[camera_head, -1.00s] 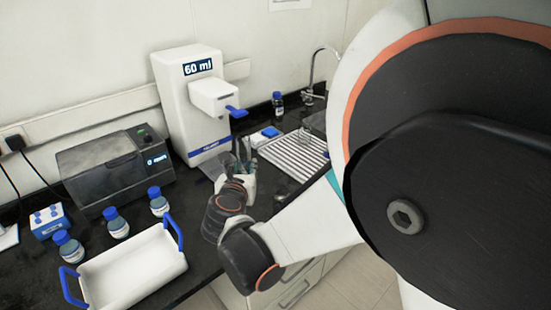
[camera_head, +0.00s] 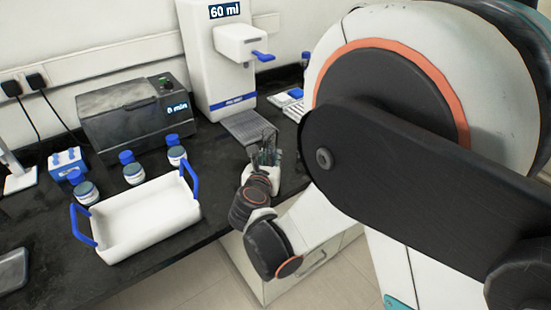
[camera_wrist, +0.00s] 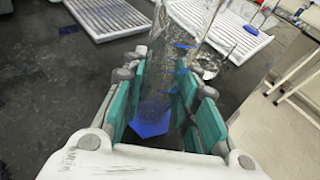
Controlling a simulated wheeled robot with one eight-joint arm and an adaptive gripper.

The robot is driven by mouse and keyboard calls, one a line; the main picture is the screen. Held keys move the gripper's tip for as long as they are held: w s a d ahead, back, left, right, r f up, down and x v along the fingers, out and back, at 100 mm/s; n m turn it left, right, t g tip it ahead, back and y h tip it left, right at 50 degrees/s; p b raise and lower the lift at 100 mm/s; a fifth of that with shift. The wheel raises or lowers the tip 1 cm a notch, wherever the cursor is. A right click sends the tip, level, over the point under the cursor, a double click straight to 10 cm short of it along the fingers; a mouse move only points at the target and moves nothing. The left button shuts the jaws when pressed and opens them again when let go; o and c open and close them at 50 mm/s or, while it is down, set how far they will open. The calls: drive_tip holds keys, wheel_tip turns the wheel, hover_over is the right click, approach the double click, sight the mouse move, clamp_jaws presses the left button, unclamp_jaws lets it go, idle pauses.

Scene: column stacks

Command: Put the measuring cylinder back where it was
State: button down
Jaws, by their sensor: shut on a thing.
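The measuring cylinder (camera_wrist: 172,85) is clear with a blue base. In the wrist view it stands between the teal finger pads of my gripper (camera_wrist: 160,103), and my gripper is shut on it. Its blue base (camera_wrist: 150,122) shows low between the fingers. In the head view my gripper (camera_head: 264,158) is at the counter's front edge, in front of the white dispenser. There the cylinder is small and hard to make out.
The white dispenser (camera_head: 213,65) reads 60 ml, with a grey grate (camera_head: 243,127) below it. A white tray with blue handles (camera_head: 145,222), blue-capped bottles (camera_head: 134,172) and a dark machine (camera_head: 135,118) stand left. A white drying rack (camera_wrist: 225,30) and clear glassware (camera_wrist: 210,62) lie beyond my gripper.

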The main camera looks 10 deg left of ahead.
drive_tip(key=shift+f, duration=0.45)
drive_tip(key=shift+f, duration=0.15)
drive_tip(key=c, duration=1.3)
unclamp_jaws()
drive_tip(key=shift+r, duration=0.2)
drive_tip(key=p+v, duration=0.2)
drive_tip(key=v, duration=1)
drive_tip(key=shift+p, duration=0.35)
drive_tip(key=shift+w, duration=0.1)
